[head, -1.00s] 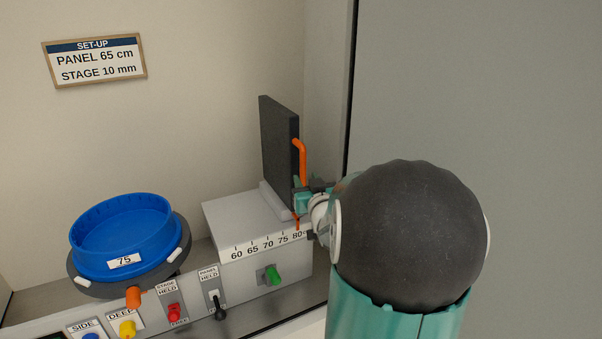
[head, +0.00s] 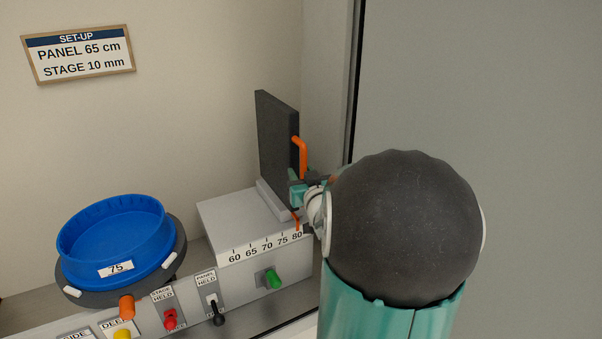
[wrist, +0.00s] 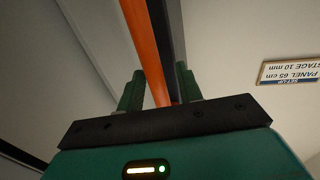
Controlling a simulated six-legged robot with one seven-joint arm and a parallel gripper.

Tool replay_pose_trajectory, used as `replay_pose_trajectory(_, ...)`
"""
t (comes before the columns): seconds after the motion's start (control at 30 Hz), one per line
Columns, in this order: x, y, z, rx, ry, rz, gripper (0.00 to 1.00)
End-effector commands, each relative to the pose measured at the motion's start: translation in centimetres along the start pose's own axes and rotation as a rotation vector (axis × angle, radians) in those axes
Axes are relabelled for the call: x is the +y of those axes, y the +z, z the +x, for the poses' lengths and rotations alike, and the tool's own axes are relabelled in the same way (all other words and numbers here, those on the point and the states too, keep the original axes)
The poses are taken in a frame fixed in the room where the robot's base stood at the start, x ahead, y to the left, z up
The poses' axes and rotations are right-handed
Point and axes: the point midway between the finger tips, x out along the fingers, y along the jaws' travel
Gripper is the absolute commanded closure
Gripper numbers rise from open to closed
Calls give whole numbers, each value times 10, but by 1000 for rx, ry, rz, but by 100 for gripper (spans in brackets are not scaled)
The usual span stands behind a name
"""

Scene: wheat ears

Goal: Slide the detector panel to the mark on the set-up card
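The detector panel (head: 277,150) is a dark upright slab on a grey block at the right of the head view. An orange handle (head: 302,158) is on its right side. The orange pointer (head: 296,222) at its foot stands near 80 on the scale (head: 265,246), marked 60 to 80. The set-up card (head: 78,54) reads PANEL 65 cm, STAGE 10 mm. My gripper (head: 297,190) is at the lower part of the handle. In the wrist view the orange handle (wrist: 146,45) runs between my gripper's fingers (wrist: 160,85), which stand apart with gaps beside it.
A blue round tray (head: 117,238) labelled 75 sits on a dark stage at left. The front has a black PANEL HELD lever (head: 217,315), a red STAGE HELD switch (head: 170,318), a green knob (head: 272,278) and a yellow button (head: 123,335). A grey wall stands at right.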

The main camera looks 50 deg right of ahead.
Motion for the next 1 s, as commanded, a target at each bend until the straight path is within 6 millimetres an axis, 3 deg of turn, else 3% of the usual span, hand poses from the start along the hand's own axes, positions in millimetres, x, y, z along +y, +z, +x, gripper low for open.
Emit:
replay_pose_trajectory(0.27, 1, 0, -2, 0, 2, 0, 64)
replay_pose_trajectory(0.4, 1, 0, -2, 0, 2, 0, 92)
replay_pose_trajectory(0.47, 1, 0, -2, -1, 2, 0, 100)
replay_pose_trajectory(1.0, -7, 1, 8, -3, -2, 1, 100)
